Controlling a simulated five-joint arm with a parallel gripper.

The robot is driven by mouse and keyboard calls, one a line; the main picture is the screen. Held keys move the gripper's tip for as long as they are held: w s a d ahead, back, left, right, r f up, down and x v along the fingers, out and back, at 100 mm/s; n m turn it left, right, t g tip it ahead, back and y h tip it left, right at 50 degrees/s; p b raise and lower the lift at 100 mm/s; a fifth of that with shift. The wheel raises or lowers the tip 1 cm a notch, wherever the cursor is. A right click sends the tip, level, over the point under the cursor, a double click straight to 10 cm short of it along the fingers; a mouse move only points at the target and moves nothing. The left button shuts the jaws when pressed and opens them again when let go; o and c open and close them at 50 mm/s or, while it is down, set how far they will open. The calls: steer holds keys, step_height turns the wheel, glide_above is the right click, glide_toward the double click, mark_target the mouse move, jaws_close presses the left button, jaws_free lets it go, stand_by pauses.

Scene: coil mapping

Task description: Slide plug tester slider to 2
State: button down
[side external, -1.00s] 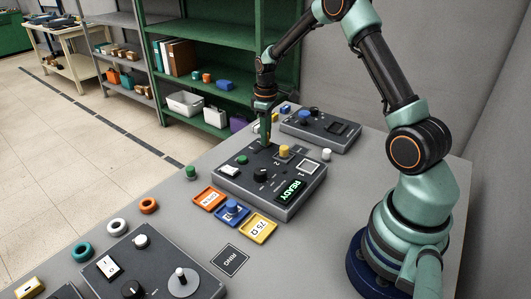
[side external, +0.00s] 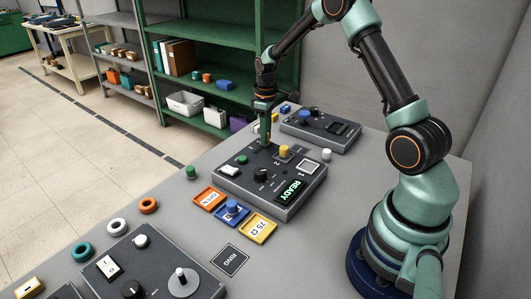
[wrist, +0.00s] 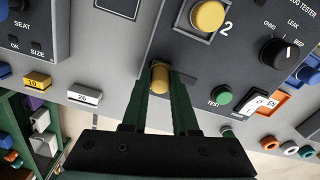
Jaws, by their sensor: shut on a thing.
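The plug tester (side external: 232,178) is a dark grey box on the table with a lit READY display (side external: 290,191). My gripper (side external: 265,142) points down at its far edge. In the wrist view, my gripper (wrist: 161,84) has its two dark green fingers shut on a brass-coloured slider knob (wrist: 160,77). A short dark slot (wrist: 205,81) runs to the right of the knob. A yellow round piece (wrist: 208,15) sits in a square socket beside the printed 2. The fingers hide the slider in the side view.
The tester also carries a black dial (wrist: 280,52), a green TEST button (wrist: 221,95) and a white rocker switch (wrist: 259,101). Another grey box (side external: 325,131) stands behind it. Orange, blue and yellow trays (side external: 258,229) lie in front.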

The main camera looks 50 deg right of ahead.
mark_target(257, 151)
steer(key=shift+r, duration=0.1)
steer(key=shift+a, duration=2.3)
steer(key=c, duration=0.7)
jaws_free()
steer(key=shift+d, duration=0.1)
steer(key=shift+r, duration=0.4)
step_height(257, 151, up, 11)
steer(key=shift+r, duration=0.1)
